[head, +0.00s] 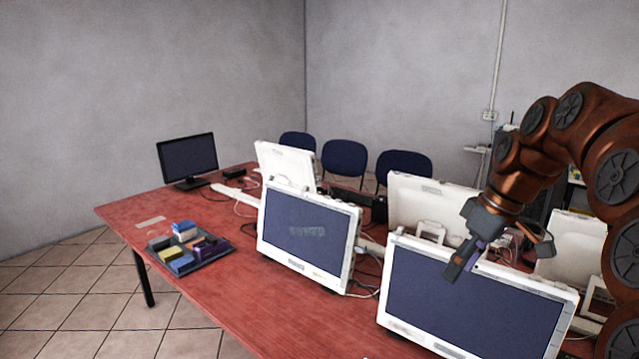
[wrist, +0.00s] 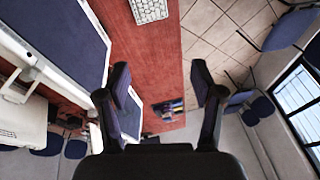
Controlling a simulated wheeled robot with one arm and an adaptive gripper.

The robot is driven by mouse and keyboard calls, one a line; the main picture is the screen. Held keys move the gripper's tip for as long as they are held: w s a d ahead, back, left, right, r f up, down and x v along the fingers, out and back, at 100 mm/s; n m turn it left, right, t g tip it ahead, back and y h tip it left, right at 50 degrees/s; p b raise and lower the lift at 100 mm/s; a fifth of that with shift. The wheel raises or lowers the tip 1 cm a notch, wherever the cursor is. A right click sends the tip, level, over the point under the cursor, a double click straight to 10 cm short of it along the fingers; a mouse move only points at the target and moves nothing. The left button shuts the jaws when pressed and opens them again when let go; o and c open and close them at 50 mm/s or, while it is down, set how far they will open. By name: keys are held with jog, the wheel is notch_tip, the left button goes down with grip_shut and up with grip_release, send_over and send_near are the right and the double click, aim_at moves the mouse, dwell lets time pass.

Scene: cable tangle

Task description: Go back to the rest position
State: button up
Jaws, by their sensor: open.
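My gripper (wrist: 158,88) is open in the wrist view, its two dark fingers spread wide with nothing between them close up. In the head view my gripper (head: 500,258) hangs in front of the white monitor (head: 480,300) at the right, held by my copper-coloured arm. The head view does not show clearly whether it touches the monitor. The red table (head: 330,300) lies below. A tray of coloured blocks (head: 188,250) sits at its left end; it also shows small between the fingers in the wrist view (wrist: 168,108).
Another white monitor (head: 308,235) stands mid-table, with more monitors behind and loose cables between them. A black monitor (head: 188,158) stands at the far left. Blue chairs (head: 344,160) line the back. A keyboard (wrist: 149,10) shows in the wrist view.

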jog(key=s+a+f+m+g+h+b, duration=0.1)
jog(key=s+a+f+m, duration=0.1)
jog(key=s+a+f, duration=0.35)
jog(key=s+a+f+m+g, duration=0.1)
jog(key=s+a+f, duration=0.1)
jog(key=s, duration=0.6)
jog(key=s+f+m+h, duration=0.1)
jog(key=s+f+m, duration=0.1)
jog(key=s+f, duration=0.4)
jog(key=s+f+m+g+h+b, duration=0.1)
jog(key=s+f+m, duration=0.2)
jog(key=s+f, duration=0.3)
jog(key=s, duration=0.5)
jog(key=shift+s+d+h, duration=0.2)
jog(key=shift+d+h, duration=0.05)
jog(key=shift+h, duration=0.05)
